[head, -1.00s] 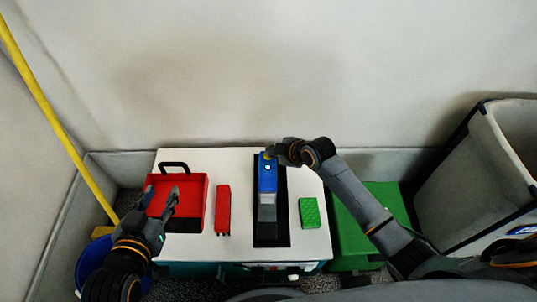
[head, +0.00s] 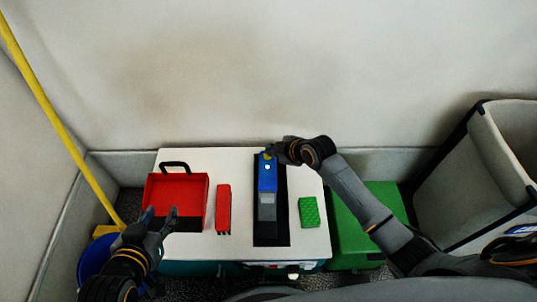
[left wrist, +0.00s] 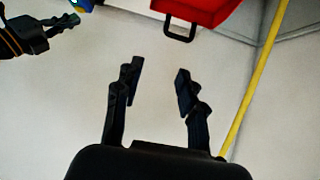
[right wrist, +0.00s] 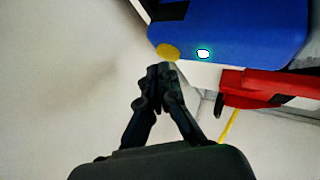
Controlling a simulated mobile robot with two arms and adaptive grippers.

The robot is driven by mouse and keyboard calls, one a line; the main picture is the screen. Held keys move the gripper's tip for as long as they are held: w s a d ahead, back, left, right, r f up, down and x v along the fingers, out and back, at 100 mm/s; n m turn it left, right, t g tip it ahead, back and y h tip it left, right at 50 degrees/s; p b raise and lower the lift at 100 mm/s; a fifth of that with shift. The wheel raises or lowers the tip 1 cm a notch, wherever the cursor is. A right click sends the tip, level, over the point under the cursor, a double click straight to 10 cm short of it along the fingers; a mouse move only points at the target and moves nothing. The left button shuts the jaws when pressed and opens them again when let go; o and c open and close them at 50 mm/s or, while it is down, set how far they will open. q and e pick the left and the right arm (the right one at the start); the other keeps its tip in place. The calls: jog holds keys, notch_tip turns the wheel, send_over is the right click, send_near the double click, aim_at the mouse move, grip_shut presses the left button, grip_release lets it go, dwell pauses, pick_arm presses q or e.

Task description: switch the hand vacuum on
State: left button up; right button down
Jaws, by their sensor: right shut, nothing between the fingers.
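The hand vacuum (head: 267,182) is blue with a grey front part and lies on a black mat (head: 271,238) on the white table. The right wrist view shows its blue body (right wrist: 240,25), a yellow button (right wrist: 167,51) and a small light (right wrist: 203,53) glowing white-green. My right gripper (head: 271,153) is at the vacuum's far end. Its fingers (right wrist: 162,74) are shut and empty, with the tips just short of the yellow button; I cannot tell whether they touch it. My left gripper (head: 158,217) is open and empty at the table's front left; its spread fingers show in the left wrist view (left wrist: 157,85).
A red tray (head: 177,195) with a black handle, a red tool (head: 223,208) and a green sponge (head: 309,212) are on the white table (head: 240,160). A blue bucket (head: 92,262) and yellow pole (head: 62,130) stand left. A green box (head: 350,235) and large bin (head: 470,180) stand right.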

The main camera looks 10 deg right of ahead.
aim_at(272, 159)
jog(key=shift+r, duration=0.2)
jog(key=shift+r+p, duration=0.45)
jog(key=shift+p, duration=0.15)
jog(key=shift+r+p, duration=0.7)
jog(key=shift+p, duration=0.05)
notch_tip(272, 159, up, 2)
jog(key=shift+r+p, duration=0.1)
jog(key=shift+p, duration=0.9)
pick_arm(q)
jog(key=s+a+f+g+y, duration=0.1)
jog(key=s+a+f+g, duration=0.2)
jog(key=s+f+g, duration=0.4)
jog(key=s+p, duration=0.1)
jog(key=s, duration=0.2)
jog(key=shift+s+a+f+y, duration=0.2)
jog(key=shift+s+a+y, duration=0.2)
pick_arm(e)
jog(key=shift+r, duration=0.35)
pick_arm(q)
jog(key=shift+w+f+g, duration=0.1)
jog(key=shift+w+g, duration=0.2)
jog(key=shift+w, duration=0.1)
jog(key=shift+s, duration=0.1)
